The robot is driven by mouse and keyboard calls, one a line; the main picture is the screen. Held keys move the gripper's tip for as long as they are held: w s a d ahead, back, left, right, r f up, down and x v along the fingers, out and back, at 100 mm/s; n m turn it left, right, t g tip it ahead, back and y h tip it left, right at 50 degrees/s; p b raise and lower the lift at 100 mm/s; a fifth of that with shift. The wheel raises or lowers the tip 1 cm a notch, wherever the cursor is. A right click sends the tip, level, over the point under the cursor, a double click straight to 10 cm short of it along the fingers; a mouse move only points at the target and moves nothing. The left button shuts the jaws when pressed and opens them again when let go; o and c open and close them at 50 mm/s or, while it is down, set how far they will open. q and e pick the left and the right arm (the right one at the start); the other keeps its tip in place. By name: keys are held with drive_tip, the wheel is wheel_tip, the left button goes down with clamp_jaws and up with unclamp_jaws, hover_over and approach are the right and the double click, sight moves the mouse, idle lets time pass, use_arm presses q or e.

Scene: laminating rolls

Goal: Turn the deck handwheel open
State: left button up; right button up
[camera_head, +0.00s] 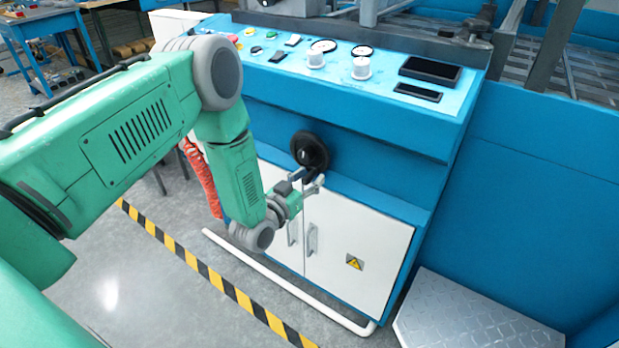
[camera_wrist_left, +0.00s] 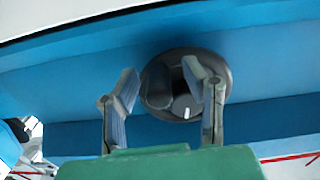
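The handwheel (camera_head: 310,150) is a dark round wheel on the blue front of the machine, below the control panel. In the left wrist view, the handwheel (camera_wrist_left: 176,88) shows a dark disc with a small pale mark low on its face. My left gripper (camera_head: 309,179) is just below the wheel in the head view. I cannot tell whether either touches. My right gripper is not in view.
The sloped control panel (camera_head: 285,68) with gauges and buttons lies above the wheel. White cabinet doors (camera_head: 350,235) with handles are below it. A white floor rail (camera_head: 290,285) runs along the base. A metal step (camera_head: 465,315) stands at the lower right.

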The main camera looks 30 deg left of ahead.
use_arm(q)
drive_tip(key=s+a, duration=0.1)
drive_tip(key=s, duration=1)
drive_tip(key=shift+s, duration=0.4)
drive_tip(key=shift+f, duration=0.1)
